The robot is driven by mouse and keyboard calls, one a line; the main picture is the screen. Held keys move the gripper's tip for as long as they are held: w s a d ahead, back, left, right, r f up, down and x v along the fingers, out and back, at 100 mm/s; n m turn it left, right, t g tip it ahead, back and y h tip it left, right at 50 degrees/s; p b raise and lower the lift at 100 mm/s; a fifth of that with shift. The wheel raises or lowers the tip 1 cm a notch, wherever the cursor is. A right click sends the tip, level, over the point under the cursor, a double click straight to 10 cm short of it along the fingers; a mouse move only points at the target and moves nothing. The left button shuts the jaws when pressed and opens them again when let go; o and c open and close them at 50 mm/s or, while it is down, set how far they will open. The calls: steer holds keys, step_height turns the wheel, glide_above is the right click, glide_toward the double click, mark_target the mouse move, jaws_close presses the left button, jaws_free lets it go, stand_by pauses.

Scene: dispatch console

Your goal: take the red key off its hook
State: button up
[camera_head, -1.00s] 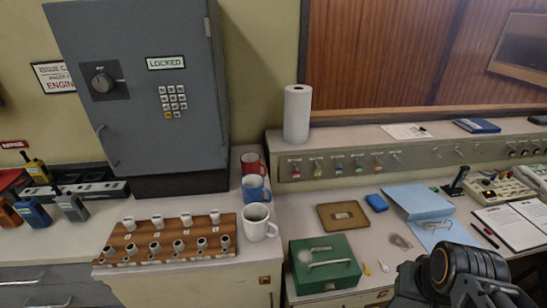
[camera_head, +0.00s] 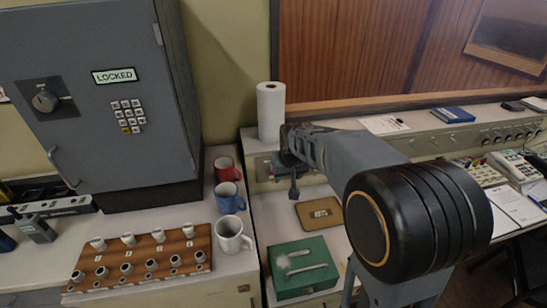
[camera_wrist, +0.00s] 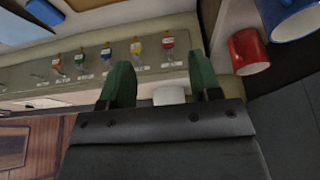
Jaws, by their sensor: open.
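The red key (camera_wrist: 169,43) hangs on its hook at the right end of the key row in the wrist view, beside the yellow key (camera_wrist: 138,47). My gripper (camera_wrist: 160,70) is open, its two green fingers apart with no key between them. The red key shows beyond the fingertips, between the two fingers and nearer the right one. In the head view my gripper (camera_head: 288,168) is in front of the key rail (camera_head: 262,178), and my arm hides the red key there.
A blue key (camera_wrist: 106,52), a green key (camera_wrist: 80,60) and an orange key (camera_wrist: 57,65) hang along the row. A red mug (camera_wrist: 247,50) and blue mug stand near the rail. A paper roll (camera_head: 271,112) stands on the ledge above it. A green box (camera_head: 303,268) lies below.

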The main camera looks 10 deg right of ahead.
steer(key=w+f+p, duration=0.2)
steer(key=w, duration=0.6)
steer(key=p, duration=0.2)
glide_toward(273, 179)
steer(key=b+x, duration=0.1)
steer(key=x, duration=0.2)
steer(key=b+x, duration=0.2)
steer(key=x, duration=0.1)
steer(key=shift+w+r, duration=0.1)
steer(key=shift+w, duration=0.3)
steer(key=shift+b+x, duration=0.95)
steer(key=shift+b, duration=0.05)
steer(key=shift+c, duration=0.3)
steer(key=c, duration=0.8)
steer(key=shift+o, duration=0.2)
